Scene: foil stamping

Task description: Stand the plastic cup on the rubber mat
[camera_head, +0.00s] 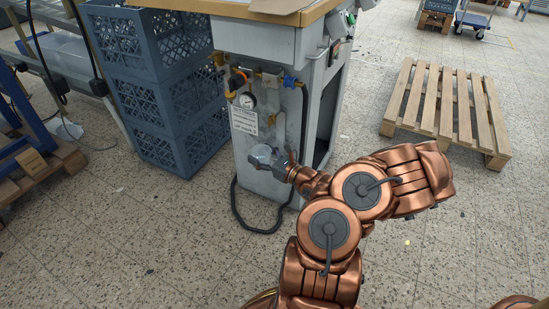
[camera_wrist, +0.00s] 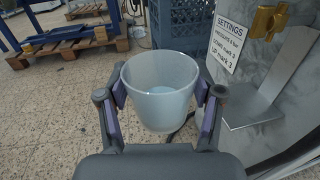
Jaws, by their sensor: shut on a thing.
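The plastic cup (camera_wrist: 160,105) is translucent and whitish, with its open rim up in the wrist view. My gripper (camera_wrist: 160,96) is shut on it, with a purple-padded finger against each side. In the head view the cup (camera_head: 261,156) shows small and grey-blue at the end of my arm, in front of the grey machine cabinet and above the floor. My gripper (camera_head: 284,165) is partly hidden there. I cannot make out a rubber mat in either view.
The grey cabinet (camera_head: 310,85) carries a gauge, a hose and a settings label (camera_wrist: 228,43). Stacked blue crates (camera_head: 165,90) stand left of it. A wooden pallet (camera_head: 440,105) lies on the right. A metal bracket (camera_wrist: 270,85) is right of the cup. Floor in front is open.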

